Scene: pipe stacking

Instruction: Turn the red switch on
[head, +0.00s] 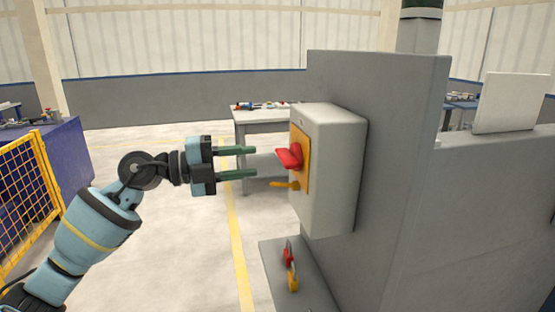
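The red switch (289,157) is a red handle on a yellow plate (300,150), on the left face of a grey box (335,165). The box is fixed to a grey wall panel. My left gripper (255,162) is open, with its two green fingers apart, one above the other, pointing right at the switch. The fingertips are a little left of the red handle and appear apart from it. Nothing is between the fingers. My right gripper is not in view.
A yellow lever (285,185) sticks out below the switch. A red and yellow padlock-like item (291,270) lies on a grey ledge (315,290) below. A grey table (262,120) with tools stands behind. A yellow mesh fence (25,200) is at the left.

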